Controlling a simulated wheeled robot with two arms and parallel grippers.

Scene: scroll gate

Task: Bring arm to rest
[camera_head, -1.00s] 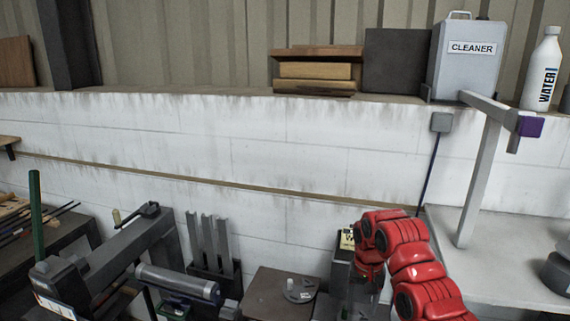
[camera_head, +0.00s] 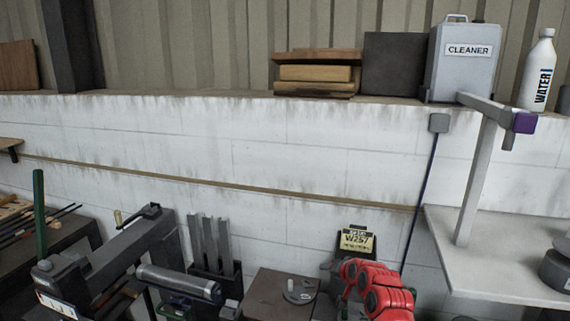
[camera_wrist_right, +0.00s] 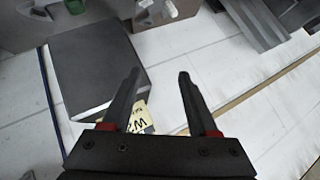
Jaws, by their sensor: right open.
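My right arm's red segments (camera_head: 376,288) stand at the lower middle-right of the head view, in front of the white wall. My right gripper (camera_wrist_right: 160,74) shows in the right wrist view with its two dark fingers apart and nothing between the tips. In the head view its fingers cannot be made out. A yellow card marked W257 (camera_head: 357,241) stands just behind the arm. It also shows in the wrist view (camera_wrist_right: 138,117), partly covered by a finger. My left gripper is not in view.
A grey table (camera_head: 500,262) with a post stands at the right. A brown stand with a grey disc (camera_head: 299,292) is left of the arm. A grey machine with a roller (camera_head: 180,283) is further left. The cleaner container (camera_head: 464,62) and water bottle (camera_head: 538,72) stand on the ledge.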

